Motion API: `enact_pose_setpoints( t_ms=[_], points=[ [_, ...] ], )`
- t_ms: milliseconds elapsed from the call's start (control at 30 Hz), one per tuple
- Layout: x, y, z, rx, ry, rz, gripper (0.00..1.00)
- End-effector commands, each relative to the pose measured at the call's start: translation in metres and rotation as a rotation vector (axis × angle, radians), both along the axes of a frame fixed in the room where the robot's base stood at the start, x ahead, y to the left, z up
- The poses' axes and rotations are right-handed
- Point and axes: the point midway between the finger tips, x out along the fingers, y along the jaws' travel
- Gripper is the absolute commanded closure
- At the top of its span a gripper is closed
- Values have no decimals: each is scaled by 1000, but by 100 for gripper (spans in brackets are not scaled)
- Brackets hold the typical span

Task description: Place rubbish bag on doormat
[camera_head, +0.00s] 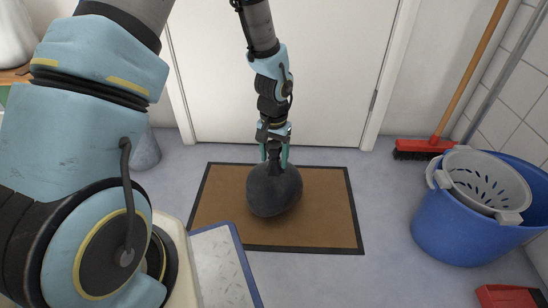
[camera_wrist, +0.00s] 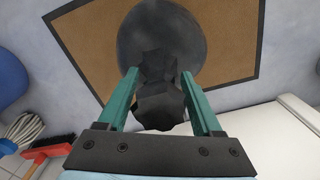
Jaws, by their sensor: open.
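The dark grey rubbish bag (camera_head: 273,189) rests upright on the brown doormat (camera_head: 325,215), near the mat's middle, in the head view. The doormat has a black border and lies in front of a white door. My gripper (camera_head: 274,155) points down at the bag's gathered neck. In the wrist view, the two green fingers of my gripper (camera_wrist: 163,98) stand apart on either side of the neck of the bag (camera_wrist: 160,45). Small gaps seem to show beside the neck. The doormat (camera_wrist: 95,40) spreads beneath the bag in that view. The bag's underside is hidden.
A blue bucket (camera_head: 450,240) with a grey strainer (camera_head: 485,180) stands at the right. A red broom (camera_head: 425,146) leans beside it, and a red dustpan (camera_head: 510,297) lies at lower right. The white door (camera_head: 330,80) is close behind the mat.

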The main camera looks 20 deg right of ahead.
Motion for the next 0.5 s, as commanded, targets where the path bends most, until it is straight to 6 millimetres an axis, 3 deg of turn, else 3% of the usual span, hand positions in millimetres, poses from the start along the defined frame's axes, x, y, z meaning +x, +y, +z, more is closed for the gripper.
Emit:
enact_pose_setpoints(
  t_ms=[300,500],
  points=[
    [1,-1,69,-3,-3,0,33],
    [0,0,102,-1,-1,0,33]
  ],
)
